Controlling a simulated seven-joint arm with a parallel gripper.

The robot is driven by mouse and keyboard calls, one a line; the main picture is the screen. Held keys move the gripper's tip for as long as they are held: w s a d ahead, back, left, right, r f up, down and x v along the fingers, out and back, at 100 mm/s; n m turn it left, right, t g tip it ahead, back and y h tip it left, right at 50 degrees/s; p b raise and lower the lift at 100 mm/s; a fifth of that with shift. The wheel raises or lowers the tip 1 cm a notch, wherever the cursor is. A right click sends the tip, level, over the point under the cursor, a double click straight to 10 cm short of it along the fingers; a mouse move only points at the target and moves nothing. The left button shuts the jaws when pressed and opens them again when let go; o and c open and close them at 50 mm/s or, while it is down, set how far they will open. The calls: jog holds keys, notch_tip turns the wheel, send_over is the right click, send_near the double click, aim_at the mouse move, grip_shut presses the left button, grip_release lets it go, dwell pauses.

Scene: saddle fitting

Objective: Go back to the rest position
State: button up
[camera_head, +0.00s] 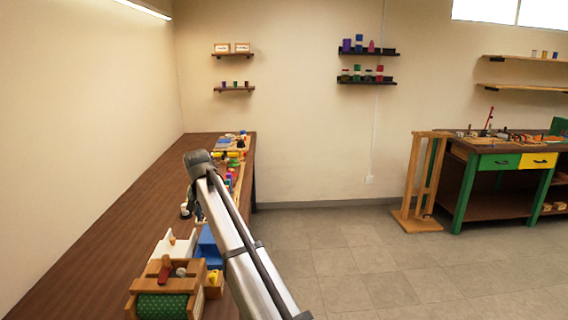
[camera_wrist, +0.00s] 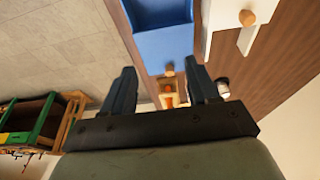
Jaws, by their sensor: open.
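My gripper (camera_wrist: 159,72) shows in the wrist view with its two dark fingers spread apart. Nothing is held between them. A small wooden knob and a wooden piece with an orange part (camera_wrist: 168,90) appear in the gap beyond the fingers, apart from them as far as I can tell. In the head view my arm reaches up from the bottom along the bench's right side. The gripper itself cannot be made out there.
The long brown bench (camera_head: 110,225) is bare on its left. Along its right edge stand a wooden box with green dotted cloth (camera_head: 162,307), a white box (camera_head: 172,252), a blue bin (camera_head: 207,250) and several small items. A wooden stand (camera_head: 420,185) is on the open floor.

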jog(key=w+d+f+n+t+h, duration=0.1)
jog(key=w+d+f+t, duration=0.3)
jog(key=w+d+f, duration=1.05)
jog(key=s+d+f+g, duration=0.1)
jog(key=s+d+f, duration=0.25)
jog(key=f, duration=0.45)
jog(key=s+d+f+g, duration=0.1)
jog(key=s+d+f, duration=0.2)
jog(key=s+f, duration=0.3)
jog(key=s+d+f+g, duration=0.1)
jog(key=s+d+f, duration=0.3)
jog(key=f, duration=0.5)
jog(key=s+d+f+g, duration=0.3)
jog(key=s+d+f, duration=0.1)
jog(key=s+f, duration=0.75)
jog(key=s+d+f+g, duration=0.2)
jog(key=s+d+f, duration=0.2)
jog(key=s+f, duration=0.75)
jog(key=s+d+f+m+g+y, duration=0.1)
jog(key=s+g, duration=0.5)
jog(key=s, duration=3)
jog(key=shift+s+d+f, duration=0.35)
jog(key=shift+d+f, duration=0.25)
jog(key=shift+f, duration=0.05)
